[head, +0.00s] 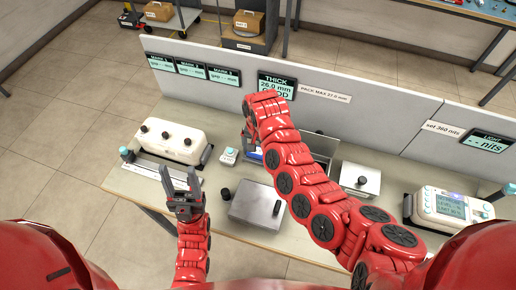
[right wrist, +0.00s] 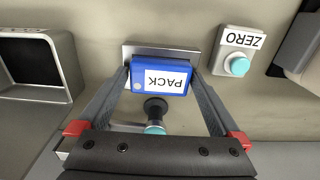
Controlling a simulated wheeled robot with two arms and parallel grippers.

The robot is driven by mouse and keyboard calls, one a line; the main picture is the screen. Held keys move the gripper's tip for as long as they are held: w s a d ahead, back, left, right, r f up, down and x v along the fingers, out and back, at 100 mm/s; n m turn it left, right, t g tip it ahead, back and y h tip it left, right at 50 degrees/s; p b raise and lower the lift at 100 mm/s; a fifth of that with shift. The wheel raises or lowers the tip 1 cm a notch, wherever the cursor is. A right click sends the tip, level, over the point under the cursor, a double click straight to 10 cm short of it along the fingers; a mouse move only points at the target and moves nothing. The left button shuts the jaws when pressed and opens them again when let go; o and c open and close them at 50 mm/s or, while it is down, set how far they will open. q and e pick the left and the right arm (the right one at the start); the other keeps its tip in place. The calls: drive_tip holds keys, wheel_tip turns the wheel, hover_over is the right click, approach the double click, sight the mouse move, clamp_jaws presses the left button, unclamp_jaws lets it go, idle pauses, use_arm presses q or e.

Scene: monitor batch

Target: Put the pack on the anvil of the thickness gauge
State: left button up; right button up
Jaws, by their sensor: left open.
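The blue pack (right wrist: 158,77), with a white PACK label upside down in the right wrist view, sits over a metal plate (right wrist: 128,50) that looks like the gauge's anvil. Whether it rests fully on it is hard to tell. My right gripper (right wrist: 160,72) has one finger along each side of the pack, with no clear gap. In the head view the right arm mostly hides the pack and this gripper. The THICK screen (head: 276,84) reads about 26.0 mm, its lower line partly covered. My left gripper (head: 180,181) is open and empty over the table's left part.
A ZERO box (right wrist: 237,62) with a teal button stands beside the plate; a dark round knob (right wrist: 155,106) is near the pack. A low partition (head: 370,105) runs behind.

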sight(258, 150)
drive_tip(key=shift+r, duration=0.5)
wheel_tip(258, 150, up, 4)
drive_tip(key=shift+w+r+b, duration=0.1)
drive_tip(key=shift+r+b, duration=0.1)
drive_tip(key=shift+b, duration=0.6)
wheel_tip(258, 150, up, 7)
drive_tip(key=p, duration=0.1)
drive_tip(key=shift+p, duration=0.35)
drive_tip(key=shift+f, duration=0.1)
